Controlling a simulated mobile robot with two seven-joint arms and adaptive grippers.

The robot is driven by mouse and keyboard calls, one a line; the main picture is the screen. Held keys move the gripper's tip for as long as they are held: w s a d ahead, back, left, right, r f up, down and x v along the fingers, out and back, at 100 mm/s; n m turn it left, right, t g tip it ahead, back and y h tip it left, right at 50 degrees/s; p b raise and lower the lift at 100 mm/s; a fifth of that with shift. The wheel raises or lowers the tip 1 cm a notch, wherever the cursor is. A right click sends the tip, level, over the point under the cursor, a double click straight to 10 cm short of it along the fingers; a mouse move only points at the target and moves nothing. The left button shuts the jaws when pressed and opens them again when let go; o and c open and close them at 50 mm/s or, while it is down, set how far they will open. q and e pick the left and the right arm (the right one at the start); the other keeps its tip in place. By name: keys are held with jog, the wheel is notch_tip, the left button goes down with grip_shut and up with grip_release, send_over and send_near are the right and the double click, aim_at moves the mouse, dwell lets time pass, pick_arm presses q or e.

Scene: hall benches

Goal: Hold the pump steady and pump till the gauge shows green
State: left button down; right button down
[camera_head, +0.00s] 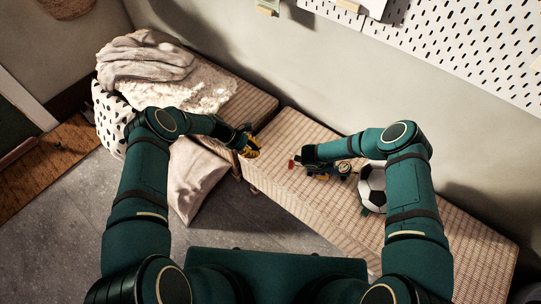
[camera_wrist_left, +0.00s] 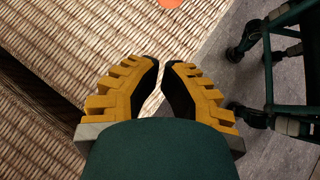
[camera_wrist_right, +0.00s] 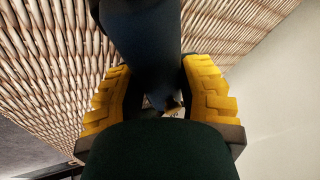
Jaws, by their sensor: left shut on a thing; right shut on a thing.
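The pump (camera_wrist_right: 147,40) shows in the right wrist view as a dark, thick barrel between my right gripper's yellow fingers (camera_wrist_right: 160,88). My right gripper (camera_head: 318,176) is shut on it above the woven bench. A small round gauge (camera_head: 344,168) shows beside my right wrist; its reading is too small to make out. A red part (camera_head: 291,163) shows left of that gripper. My left gripper (camera_head: 251,148) is apart from the pump, near the bench's left end. In the left wrist view its fingertips (camera_wrist_left: 161,64) are close together, with a narrow gap and no object visible between them.
A football (camera_head: 373,188) sits on the woven bench (camera_head: 440,215), right of the gauge. A second bench (camera_head: 250,104) at left bears blankets (camera_head: 148,58), with a gap between the benches. A perforated board (camera_head: 450,45) hangs on the wall behind.

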aim_at(291, 161)
pick_arm(q)
jog(key=x, duration=0.9)
jog(key=shift+s+d+f, duration=0.1)
jog(key=shift+d+f, duration=0.1)
jog(key=d, duration=0.3)
jog(key=shift+s+r, duration=0.1)
jog(key=shift+d, duration=0.4)
jog(key=d, duration=0.5)
jog(key=shift+s+d, duration=0.1)
jog(key=shift+s, duration=0.1)
jog(key=a, duration=0.5)
jog(key=shift+w+r, duration=0.25)
jog(key=shift+r, duration=0.05)
jog(key=v, duration=0.9)
